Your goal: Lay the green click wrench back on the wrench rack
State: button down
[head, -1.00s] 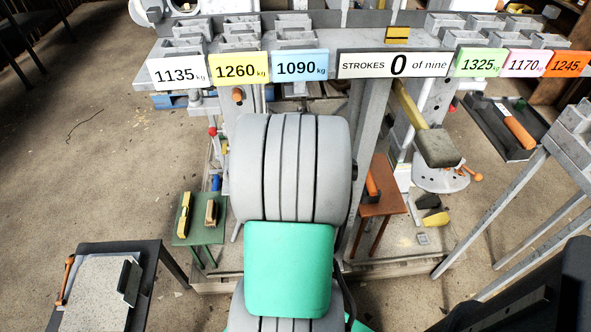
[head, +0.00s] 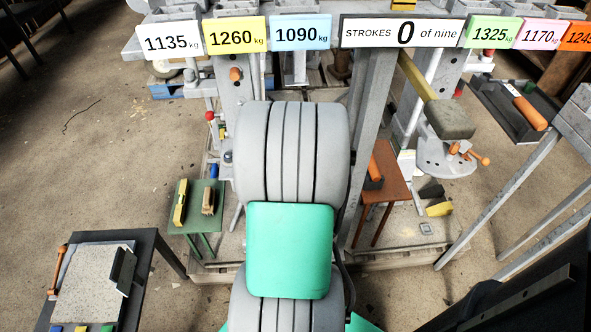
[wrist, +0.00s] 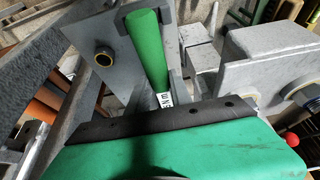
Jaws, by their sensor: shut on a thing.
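The green click wrench (wrist: 146,45) shows in the wrist view as a green handle, tilted, with a small white printed label at its lower end. My gripper (wrist: 160,112) is shut on the wrench; its dark edge and green body cover the rest of the tool, and the fingertips are not clearly seen. In the head view my own arm hides the gripper and wrench. A dark tray (head: 487,98) at the right holds an orange-handled tool (head: 528,112); I cannot tell whether this is the wrench rack.
A grey frame with number signs (head: 232,35) stands ahead. A small green table (head: 190,226) and a dark table with a pale slab (head: 92,285) are at the left. A brown stand (head: 385,185) is right of my arm. Grey metal parts (wrist: 275,65) crowd the wrist view. Floor at far left is clear.

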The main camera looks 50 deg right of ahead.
jog(key=shift+f, duration=0.2)
jog(key=c, duration=1.1)
grip_release()
jog(key=shift+f, duration=0.1)
jog(key=p+v, duration=0.1)
jog(key=v, duration=0.7)
jog(key=shift+p, duration=0.3)
